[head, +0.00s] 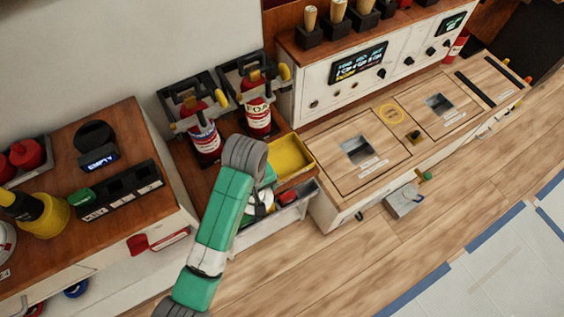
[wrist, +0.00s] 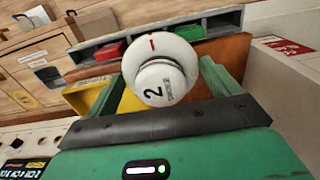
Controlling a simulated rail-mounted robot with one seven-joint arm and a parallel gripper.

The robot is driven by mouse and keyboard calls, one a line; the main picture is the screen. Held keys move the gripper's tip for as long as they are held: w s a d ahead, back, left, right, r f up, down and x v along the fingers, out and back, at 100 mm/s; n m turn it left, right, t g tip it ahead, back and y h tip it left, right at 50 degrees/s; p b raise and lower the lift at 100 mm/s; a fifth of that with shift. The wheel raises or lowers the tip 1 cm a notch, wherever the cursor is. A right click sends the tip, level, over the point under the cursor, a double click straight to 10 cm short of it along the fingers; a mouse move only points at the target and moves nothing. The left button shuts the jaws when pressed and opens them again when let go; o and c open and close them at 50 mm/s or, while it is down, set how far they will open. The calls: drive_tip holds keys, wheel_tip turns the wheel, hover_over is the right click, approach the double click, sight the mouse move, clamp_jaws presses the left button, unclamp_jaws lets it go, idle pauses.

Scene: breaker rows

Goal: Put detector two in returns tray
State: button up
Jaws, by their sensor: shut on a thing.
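Detector two is a round white disc-like unit (wrist: 160,75) with a black "2" and a small red mark. My gripper (wrist: 166,88) is shut on it, with a green finger on each side. In the head view my gripper is mostly hidden behind my arm, and a white part of the detector (head: 265,197) shows beside it. A yellow open tray (head: 290,157) lies just behind and right of my gripper. It also shows in the wrist view (wrist: 86,96), behind the detector and partly hidden. I cannot read a label that names it the returns tray.
A grey divided bin (wrist: 90,53) holds a red block (wrist: 110,51) and a green block (wrist: 190,31). Two red extinguishers (head: 257,115) stand in brackets behind the tray. A white cabinet with a wooden top (head: 335,160) is at the right.

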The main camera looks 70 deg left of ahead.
drive_tip(key=w+a+b, duration=0.1)
drive_tip(key=w+a, duration=0.2)
drive_tip(key=w, duration=0.1)
drive_tip(key=w+a+f, duration=0.1)
drive_tip(key=w+a, duration=0.3)
drive_tip(key=w+a+b, duration=0.1)
drive_tip(key=w+a, duration=0.2)
drive_tip(key=w, duration=0.1)
drive_tip(key=shift+a+f+b, duration=0.2)
drive_tip(key=shift+a+b, duration=0.15)
drive_tip(key=shift+f+b, duration=0.45)
drive_tip(key=shift+f, duration=1.35)
drive_tip(key=shift+f, duration=0.1)
drive_tip(key=o, duration=0.8)
wheel_tip(320, 180, up, 12)
drive_tip(key=shift+r+p, duration=0.15)
drive_tip(key=shift+p, duration=1)
